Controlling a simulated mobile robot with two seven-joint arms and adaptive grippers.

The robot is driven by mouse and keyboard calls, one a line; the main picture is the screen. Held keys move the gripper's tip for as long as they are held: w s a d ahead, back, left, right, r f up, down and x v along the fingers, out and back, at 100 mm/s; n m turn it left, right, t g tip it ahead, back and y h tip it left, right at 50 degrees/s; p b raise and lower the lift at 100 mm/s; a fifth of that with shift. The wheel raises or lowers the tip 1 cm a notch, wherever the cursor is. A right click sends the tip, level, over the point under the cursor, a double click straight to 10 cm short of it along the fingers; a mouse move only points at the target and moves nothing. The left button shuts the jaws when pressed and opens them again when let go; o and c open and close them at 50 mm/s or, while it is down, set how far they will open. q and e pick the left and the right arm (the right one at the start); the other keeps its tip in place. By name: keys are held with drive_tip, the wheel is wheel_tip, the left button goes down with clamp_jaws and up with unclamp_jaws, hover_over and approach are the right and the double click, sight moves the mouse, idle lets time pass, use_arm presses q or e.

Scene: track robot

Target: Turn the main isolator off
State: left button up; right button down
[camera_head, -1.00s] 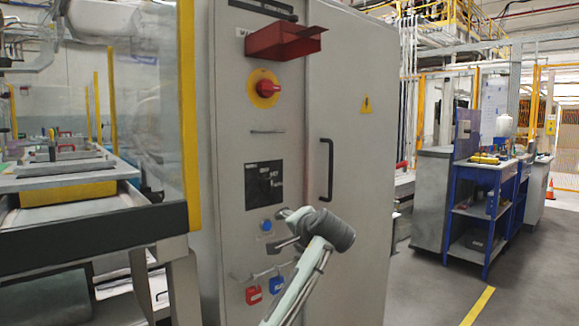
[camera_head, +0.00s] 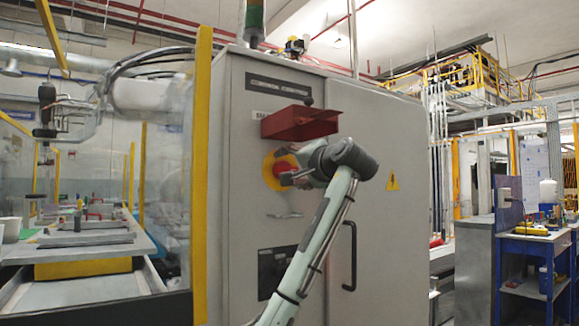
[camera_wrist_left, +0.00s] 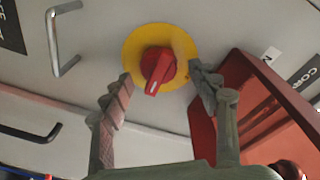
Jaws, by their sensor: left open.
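The main isolator is a red rotary knob on a round yellow plate (camera_head: 268,178) on the grey cabinet's front. In the left wrist view the knob (camera_wrist_left: 158,68) shows clearly, with a white mark on its grip, which points toward the picture's bottom. My left gripper (camera_head: 287,166) is in front of the knob and partly hides it in the head view. In the left wrist view its fingers (camera_wrist_left: 162,83) are spread, one toward each side of the knob, with nothing held. I cannot tell whether a fingertip touches the knob or plate. My right gripper is not in view.
A red box-like hood (camera_head: 300,122) juts out just above the knob, close to one finger in the left wrist view. A small handle (camera_head: 285,215) lies below, and a black door handle (camera_head: 350,256) to the right. A yellow post (camera_head: 202,170) with clear guarding stands left.

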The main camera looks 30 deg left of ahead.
use_arm(q)
drive_tip(key=shift+w+a, duration=0.35)
drive_tip(key=shift+a, duration=0.15)
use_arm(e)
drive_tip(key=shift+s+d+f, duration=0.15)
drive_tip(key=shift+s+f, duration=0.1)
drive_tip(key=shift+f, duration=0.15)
use_arm(q)
drive_tip(key=shift+c, duration=0.2)
drive_tip(key=c, duration=1.1)
